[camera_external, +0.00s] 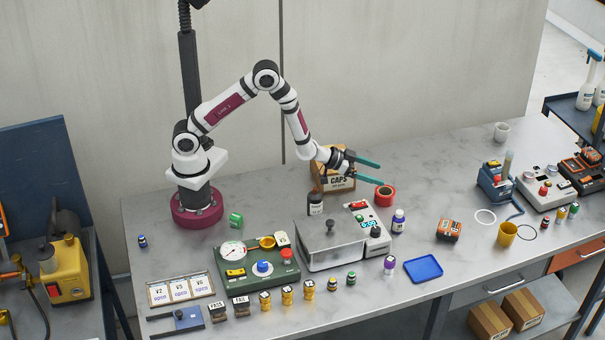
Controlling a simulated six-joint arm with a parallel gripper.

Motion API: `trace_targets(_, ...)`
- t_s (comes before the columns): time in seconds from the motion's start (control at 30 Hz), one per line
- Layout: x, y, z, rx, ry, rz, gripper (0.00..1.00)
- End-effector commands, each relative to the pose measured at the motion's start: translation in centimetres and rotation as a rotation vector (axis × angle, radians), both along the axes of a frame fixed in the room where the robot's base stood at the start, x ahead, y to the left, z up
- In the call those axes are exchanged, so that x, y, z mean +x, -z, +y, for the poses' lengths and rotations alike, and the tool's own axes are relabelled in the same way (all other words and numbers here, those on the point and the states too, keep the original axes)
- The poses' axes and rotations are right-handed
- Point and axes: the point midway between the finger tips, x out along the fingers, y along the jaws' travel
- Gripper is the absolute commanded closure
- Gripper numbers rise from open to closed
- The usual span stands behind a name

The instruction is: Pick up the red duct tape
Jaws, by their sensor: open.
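The red duct tape (385,196) is a red ring-shaped roll resting on the grey table, right of centre, just behind the metal box with the display. My gripper (374,173) has two long teal fingers spread apart and pointing right. It is open and holds nothing. The fingers are above and slightly left of the tape, with the lower fingertip close to it in the picture. I cannot tell the exact height between them.
A cardboard box marked CAPS (335,182) stands behind my gripper. A blue tray (423,268) lies near the front edge.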

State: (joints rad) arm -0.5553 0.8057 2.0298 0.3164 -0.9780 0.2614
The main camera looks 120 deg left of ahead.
Motion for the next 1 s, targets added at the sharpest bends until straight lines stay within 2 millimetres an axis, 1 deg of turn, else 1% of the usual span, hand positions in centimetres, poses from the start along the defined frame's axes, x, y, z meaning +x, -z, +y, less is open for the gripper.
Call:
trace_targets(0.03,-0.1,0.6,0.6,0.0,-0.016,-0.022,0.1)
trace_targets(0.1,-0.2,1.9,1.0,0.0,-0.026,-0.037,0.1)
trace_targets(0.2,-0.1,3.5,0.9,0.001,-0.026,-0.039,0.1)
trace_targets(0.27,-0.1,4.3,0.9,0.001,-0.026,-0.039,0.1)
trace_targets(0.43,-0.2,7.9,0.9,0.0,-0.026,-0.037,0.1)
trace_targets(0.5,1.2,8.1,1.6,0.003,-0.025,-0.041,0.1)
trace_targets(0.6,2.1,8.5,2.2,0.002,-0.026,-0.039,0.1)
trace_targets(0.8,2.3,8.6,2.3,0.002,-0.026,-0.038,0.1)
trace_targets(0.83,2.3,8.6,2.2,0.002,-0.026,-0.038,0.12)
trace_targets(0.97,2.3,8.6,2.2,0.002,-0.026,-0.038,0.36)
trace_targets(1.0,2.3,8.6,2.2,0.002,-0.026,-0.038,0.43)
